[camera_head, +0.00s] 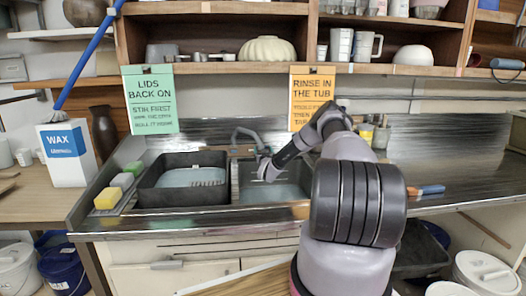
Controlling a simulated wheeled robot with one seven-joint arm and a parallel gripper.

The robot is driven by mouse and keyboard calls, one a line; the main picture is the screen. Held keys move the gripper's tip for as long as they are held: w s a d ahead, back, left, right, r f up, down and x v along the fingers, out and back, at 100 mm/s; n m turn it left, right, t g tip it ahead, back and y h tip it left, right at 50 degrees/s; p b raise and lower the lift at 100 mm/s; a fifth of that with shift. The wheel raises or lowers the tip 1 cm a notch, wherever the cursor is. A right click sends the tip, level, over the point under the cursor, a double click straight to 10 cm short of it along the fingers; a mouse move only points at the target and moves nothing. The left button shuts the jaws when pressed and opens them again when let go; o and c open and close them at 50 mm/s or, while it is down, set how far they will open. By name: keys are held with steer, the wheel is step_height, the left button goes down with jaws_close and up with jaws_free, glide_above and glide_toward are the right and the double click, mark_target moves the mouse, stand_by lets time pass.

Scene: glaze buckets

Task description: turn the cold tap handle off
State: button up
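A grey tap (246,132) with an arched spout stands at the back of the sink. Its handles are too small and too close to my arm to tell the cold one apart or see how it is turned. My arm reaches in from the right, and my gripper (265,169) is low over the sink basin (256,192), just in front of and below the spout. I cannot tell whether it touches the tap. Its fingers are too small to show whether they are open or shut.
A dark tub (184,198) with liquid stands left of the basin. Yellow (107,198), green and grey sponges lie on the left counter edge beside a wax box (66,155). Hanging signs (150,100) and a shelf (220,68) are above. The metal counter at right (450,155) is mostly clear.

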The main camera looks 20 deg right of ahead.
steer(key=v, duration=1)
steer(key=shift+s+a, duration=0.1)
steer(key=shift+s, duration=0.3)
steer(key=shift+r, duration=0.15)
